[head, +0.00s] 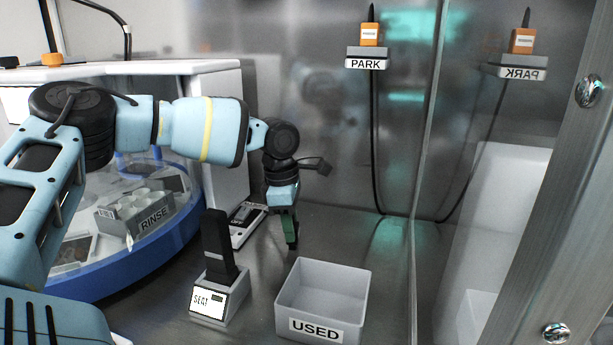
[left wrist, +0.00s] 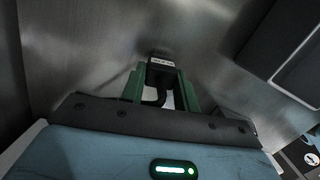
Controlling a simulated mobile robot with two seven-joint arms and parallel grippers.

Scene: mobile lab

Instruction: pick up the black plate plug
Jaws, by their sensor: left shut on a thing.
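My left gripper (head: 290,232) hangs, pointing down, above the metal floor behind the USED bin. In the left wrist view its green fingers (left wrist: 161,88) are shut on the black plate plug (left wrist: 161,73). The plug is a small black block with a white label, too small to read surely. A short black cable curves from it between the fingers. In the head view the plug cannot be made out clearly at the fingertips. My right gripper is not in view.
A grey SEAT holder (head: 219,299) with a tall black piece (head: 217,247) and a grey USED bin (head: 350,306) stand in front. An orange plug (head: 370,34) sits in the PARK holder (head: 367,62). A blue-rimmed round unit (head: 150,268) is left, a flat device (head: 243,226) behind.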

